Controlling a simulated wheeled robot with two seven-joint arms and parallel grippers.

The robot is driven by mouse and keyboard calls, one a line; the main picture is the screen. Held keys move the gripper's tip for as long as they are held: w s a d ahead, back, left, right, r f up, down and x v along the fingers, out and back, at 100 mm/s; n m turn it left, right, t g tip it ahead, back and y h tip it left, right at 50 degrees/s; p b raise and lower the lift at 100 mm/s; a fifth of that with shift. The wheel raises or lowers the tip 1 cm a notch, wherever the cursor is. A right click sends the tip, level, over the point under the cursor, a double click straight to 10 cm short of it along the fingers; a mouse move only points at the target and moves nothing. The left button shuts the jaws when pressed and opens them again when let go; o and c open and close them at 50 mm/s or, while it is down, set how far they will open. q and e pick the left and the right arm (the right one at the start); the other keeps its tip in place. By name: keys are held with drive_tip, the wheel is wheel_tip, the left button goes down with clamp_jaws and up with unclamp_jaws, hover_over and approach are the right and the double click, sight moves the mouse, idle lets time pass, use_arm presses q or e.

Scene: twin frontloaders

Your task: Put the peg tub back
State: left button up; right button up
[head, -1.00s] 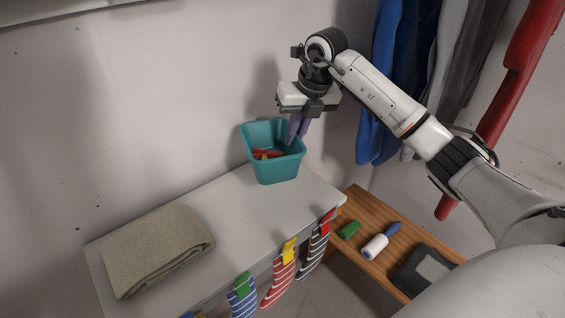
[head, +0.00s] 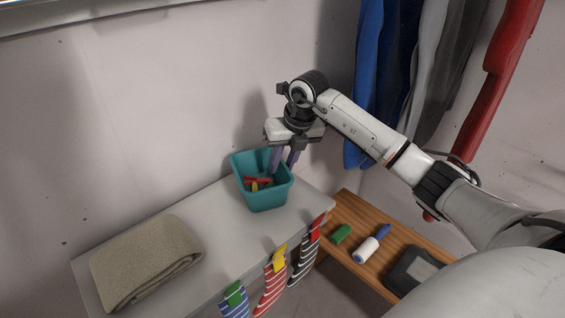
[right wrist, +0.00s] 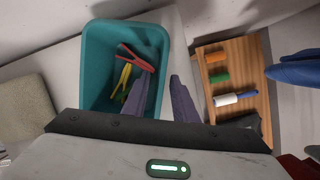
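The teal peg tub (head: 264,198) stands upright on the right end of a white top. Red, yellow and green pegs (right wrist: 130,75) lie inside it. My right gripper (head: 283,163) is open at the tub's right side, pointing down. In the right wrist view, its left finger (right wrist: 130,110) overlaps the tub's opening and its right finger (right wrist: 183,102) is outside, with the tub's right wall between them. I cannot tell whether either finger touches the wall. My left gripper is not in view.
A folded beige towel (head: 145,262) lies at the left of the white top (head: 225,230). Striped socks (head: 270,290) hang from its front edge. A wooden bench (head: 345,205) at right holds a green block, a lint roller (head: 367,249) and a dark item. Clothes (head: 372,90) hang behind.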

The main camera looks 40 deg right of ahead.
drive_tip(key=shift+r, duration=0.15)
drive_tip(key=v, duration=1.1)
drive_tip(key=shift+r, duration=0.4)
drive_tip(key=shift+s, duration=0.15)
